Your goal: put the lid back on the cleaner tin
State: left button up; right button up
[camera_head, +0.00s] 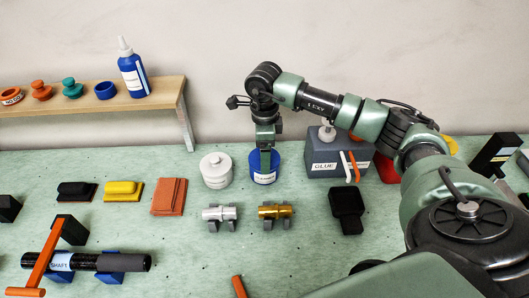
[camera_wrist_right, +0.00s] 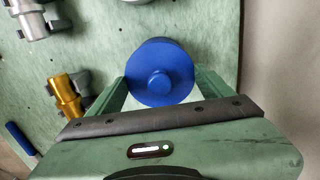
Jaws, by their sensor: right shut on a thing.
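The blue tin (camera_head: 264,174) with a white label stands upright on the bench, right of a white lidded tin. My right gripper (camera_head: 265,152) points straight down at the top of the blue tin. In the right wrist view its two fingers (camera_wrist_right: 163,92) are shut on the sides of a round blue lid (camera_wrist_right: 160,66) with a centre knob. The lid is at the tin's mouth, but the fingers hide the seam, so I cannot tell whether it is fully seated. My left gripper is not in view.
The white tin (camera_head: 216,171) stands close on the left. Silver (camera_head: 219,213) and gold (camera_head: 275,212) fittings on stands are in front. A grey glue box (camera_head: 325,165) is close on the right. A wooden shelf (camera_head: 60,110) holds a bottle and small parts at the back left.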

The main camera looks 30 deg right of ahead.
dwell(0.3)
jog(key=o, duration=1.2)
jog(key=shift+o, duration=0.2)
jog(key=shift+r, duration=0.1)
jog(key=shift+r+p, duration=2.05)
jog(key=shift+r, duration=1.4)
grip_shut()
